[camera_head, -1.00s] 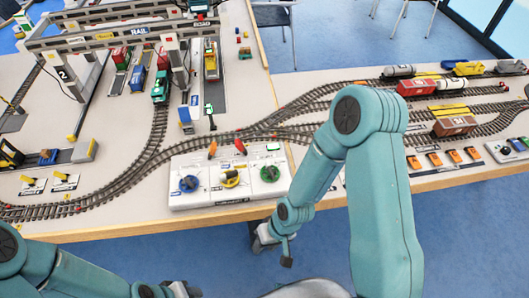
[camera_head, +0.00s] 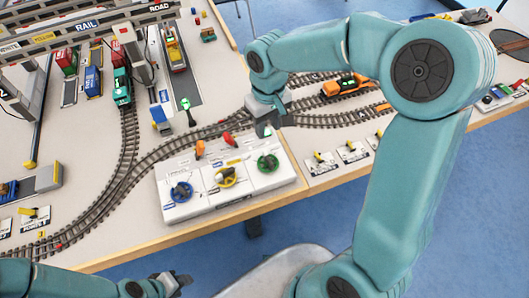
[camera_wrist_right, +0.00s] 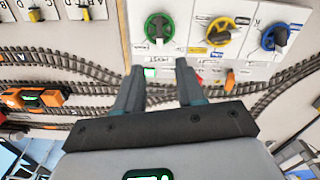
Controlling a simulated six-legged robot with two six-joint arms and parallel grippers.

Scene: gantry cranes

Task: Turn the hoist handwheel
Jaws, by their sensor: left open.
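A white control panel (camera_head: 213,203) at the table's front edge carries a blue handwheel (camera_head: 180,191), a yellow handwheel (camera_head: 226,177) and a green handwheel (camera_head: 267,163). I cannot read which is labelled hoist. The right wrist view shows the green wheel (camera_wrist_right: 159,28), yellow wheel (camera_wrist_right: 222,31) and blue wheel (camera_wrist_right: 274,38) in reversed order. My right gripper (camera_head: 268,128) hangs above the panel's back right corner, beyond the green wheel. Its fingers (camera_wrist_right: 160,68) are open and empty, apart from the wheels. My left gripper (camera_head: 177,282) is open and empty, low in front of the table.
An orange lever (camera_head: 199,149) and a red lever (camera_head: 228,139) stand at the panel's back edge. Rail tracks (camera_head: 128,150) curve behind it. An orange locomotive (camera_head: 345,84) is to the right. A gantry crane (camera_head: 85,30) stands at the back left.

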